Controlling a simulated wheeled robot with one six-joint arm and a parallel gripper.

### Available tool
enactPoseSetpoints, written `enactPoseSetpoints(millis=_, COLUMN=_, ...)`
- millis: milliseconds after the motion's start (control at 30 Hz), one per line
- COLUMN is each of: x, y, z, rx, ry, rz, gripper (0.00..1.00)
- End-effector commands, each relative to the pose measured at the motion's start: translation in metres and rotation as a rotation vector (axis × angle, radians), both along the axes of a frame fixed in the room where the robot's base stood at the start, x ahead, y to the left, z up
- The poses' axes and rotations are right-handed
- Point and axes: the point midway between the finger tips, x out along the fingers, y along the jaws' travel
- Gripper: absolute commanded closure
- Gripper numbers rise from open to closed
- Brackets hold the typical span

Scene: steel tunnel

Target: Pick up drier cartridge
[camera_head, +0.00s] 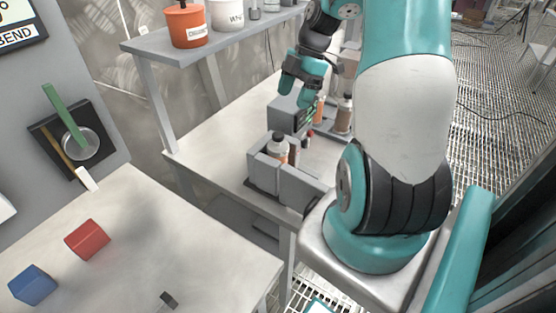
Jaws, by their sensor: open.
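I cannot tell for certain which thing is the drier cartridge. Another brownish cylinder (344,116) stands farther back, partly hidden by my arm. My gripper (297,96) hangs over the back of the bench, above a grey box with a small green display (288,117). It is open, and nothing shows between its fingers. It is apart from the cylinder in the holder.
A shelf (160,47) above the bench holds an orange pot (185,24) and a white pot (227,14). A near-left table (150,240) carries a red block (87,240) and a blue block (33,285). The bench left of the holder (210,150) is clear.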

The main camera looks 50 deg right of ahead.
Motion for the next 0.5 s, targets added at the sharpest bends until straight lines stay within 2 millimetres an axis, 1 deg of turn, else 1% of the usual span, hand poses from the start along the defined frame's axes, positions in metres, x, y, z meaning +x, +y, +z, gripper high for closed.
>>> enactPoseSetpoints(millis=33, x=0.0, y=0.007, z=-0.01, rx=0.005, ry=0.005, rz=0.004, gripper=0.33)
enactPoseSetpoints(millis=100, x=0.002, y=0.013, z=-0.025, rx=0.005, ry=0.006, rz=0.003, gripper=0.33)
enactPoseSetpoints(millis=200, x=0.004, y=0.02, z=-0.044, rx=0.005, ry=0.006, rz=0.003, gripper=0.33)
enactPoseSetpoints(millis=300, x=0.006, y=0.026, z=-0.06, rx=0.003, ry=0.004, rz=0.002, gripper=0.33)
enactPoseSetpoints(millis=400, x=0.007, y=0.029, z=-0.069, rx=0.002, ry=0.003, rz=0.0, gripper=0.33)
enactPoseSetpoints(millis=500, x=0.008, y=0.031, z=-0.074, rx=-0.001, ry=0.002, rz=0.001, gripper=0.33)
